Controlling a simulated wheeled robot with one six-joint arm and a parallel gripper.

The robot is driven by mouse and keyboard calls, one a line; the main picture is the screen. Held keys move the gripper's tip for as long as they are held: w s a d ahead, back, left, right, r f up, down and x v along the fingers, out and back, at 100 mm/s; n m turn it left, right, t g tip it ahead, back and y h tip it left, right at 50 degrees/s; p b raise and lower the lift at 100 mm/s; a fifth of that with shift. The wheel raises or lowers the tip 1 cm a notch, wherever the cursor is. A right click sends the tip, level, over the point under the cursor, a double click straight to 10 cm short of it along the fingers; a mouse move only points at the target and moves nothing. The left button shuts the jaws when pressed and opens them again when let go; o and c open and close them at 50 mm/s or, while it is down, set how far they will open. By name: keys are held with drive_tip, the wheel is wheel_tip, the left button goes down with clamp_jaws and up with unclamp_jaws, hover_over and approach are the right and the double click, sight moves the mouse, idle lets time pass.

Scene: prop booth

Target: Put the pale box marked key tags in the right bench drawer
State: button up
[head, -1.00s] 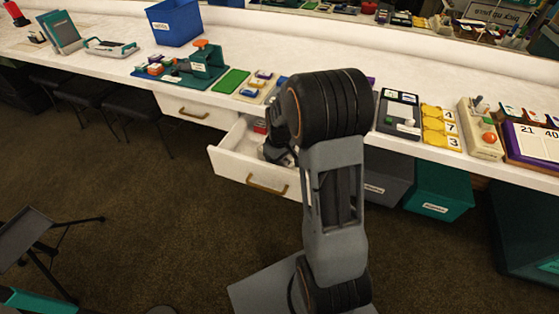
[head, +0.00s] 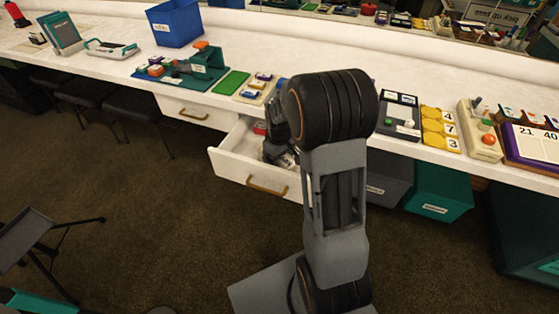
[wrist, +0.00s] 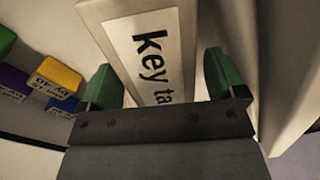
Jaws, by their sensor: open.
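The pale box (wrist: 122,22) with a white label reading "key ta" fills the upper middle of the wrist view. My gripper (wrist: 160,75) has its green fingertips spread on either side of the box; a gap shows at the right finger, and contact on the left is unclear. In the head view my gripper (head: 280,155) reaches down into the open right bench drawer (head: 228,170). The box cannot be made out there behind my arm. A pale wall runs along the right of the wrist view.
The left drawer (head: 205,115) is shut. A small red item (head: 260,128) shows at the back of the open drawer. Coloured labelled blocks, one yellow (wrist: 57,74), lie left in the wrist view. The bench top (head: 290,50) holds several props and a blue bin (head: 174,24).

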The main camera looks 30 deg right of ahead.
wheel_tip(320, 180, up, 10)
drive_tip(key=shift+f+p, duration=0.1)
drive_tip(key=shift+p, duration=0.9)
drive_tip(key=shift+m+t, duration=0.7)
drive_tip(key=shift+m, duration=0.1)
drive_tip(key=s+a+r, duration=0.1)
drive_tip(key=s, duration=0.1)
drive_tip(key=s+a+r, duration=0.3)
drive_tip(key=s, duration=0.1)
drive_tip(key=shift+s+a+r, duration=0.25)
drive_tip(key=shift+a+r, duration=0.1)
drive_tip(key=s+a+m+t, duration=0.1)
drive_tip(key=s+a+m, duration=0.1)
drive_tip(key=s, duration=0.6)
drive_tip(key=shift+s+a+r+m+t, duration=0.15)
drive_tip(key=shift+s+a+m+t, duration=0.2)
drive_tip(key=shift+a, duration=0.55)
drive_tip(key=shift+r, duration=0.1)
